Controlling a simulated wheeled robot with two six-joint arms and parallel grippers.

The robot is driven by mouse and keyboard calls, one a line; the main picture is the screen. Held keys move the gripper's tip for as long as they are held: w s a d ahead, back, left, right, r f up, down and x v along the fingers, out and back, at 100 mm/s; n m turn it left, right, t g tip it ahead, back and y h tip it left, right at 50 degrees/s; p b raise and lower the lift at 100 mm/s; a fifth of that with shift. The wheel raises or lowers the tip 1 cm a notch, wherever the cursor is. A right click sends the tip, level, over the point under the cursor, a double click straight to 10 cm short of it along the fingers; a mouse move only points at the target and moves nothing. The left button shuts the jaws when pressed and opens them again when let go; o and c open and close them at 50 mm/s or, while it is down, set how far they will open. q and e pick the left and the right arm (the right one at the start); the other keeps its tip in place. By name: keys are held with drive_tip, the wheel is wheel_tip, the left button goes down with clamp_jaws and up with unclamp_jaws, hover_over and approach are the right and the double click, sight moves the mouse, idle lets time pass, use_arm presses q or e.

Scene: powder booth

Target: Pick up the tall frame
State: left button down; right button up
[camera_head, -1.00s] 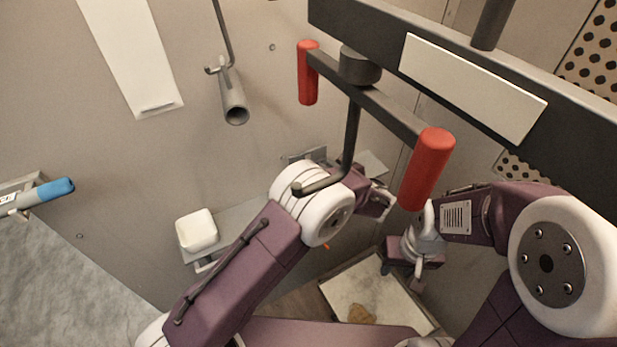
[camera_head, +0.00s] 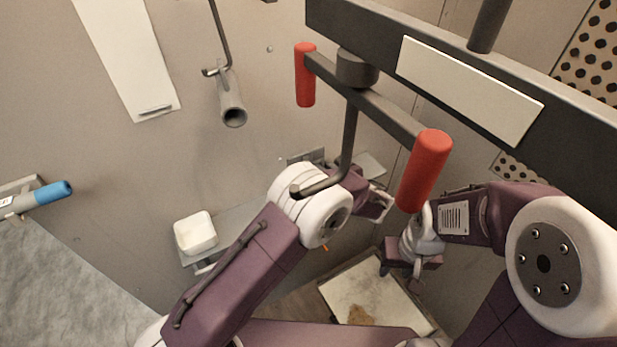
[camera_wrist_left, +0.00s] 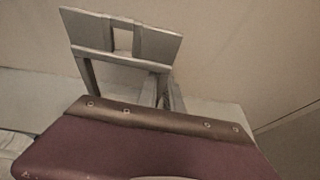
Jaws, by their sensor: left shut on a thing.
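The tall frame (camera_wrist_left: 90,28) is a grey upright piece with a slotted top plate and legs below it, just beyond my left gripper (camera_wrist_left: 160,125) in the left wrist view. The gripper's purple body hides its fingertips and the frame's lower part; the jaws are shut on it. In the head view, a small grey slotted plate (camera_head: 305,157) shows behind my left arm, probably the frame's top. My right gripper (camera_head: 413,265) hangs low in the head view, away from the frame; its finger opening is too small to tell.
A dark beam with a red-handled bar (camera_head: 422,170) and hook hangs close above my arms. A grey tube (camera_head: 232,105) is on the wall. A white block (camera_head: 196,233) sits on a ledge at left. A pale board (camera_head: 365,290) lies low down.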

use_arm(q)
drive_tip(key=shift+f, duration=0.15)
wheel_tip(320, 180, up, 10)
drive_tip(key=shift+w+r, duration=0.1)
drive_tip(key=shift+w, duration=0.05)
idle(0.5)
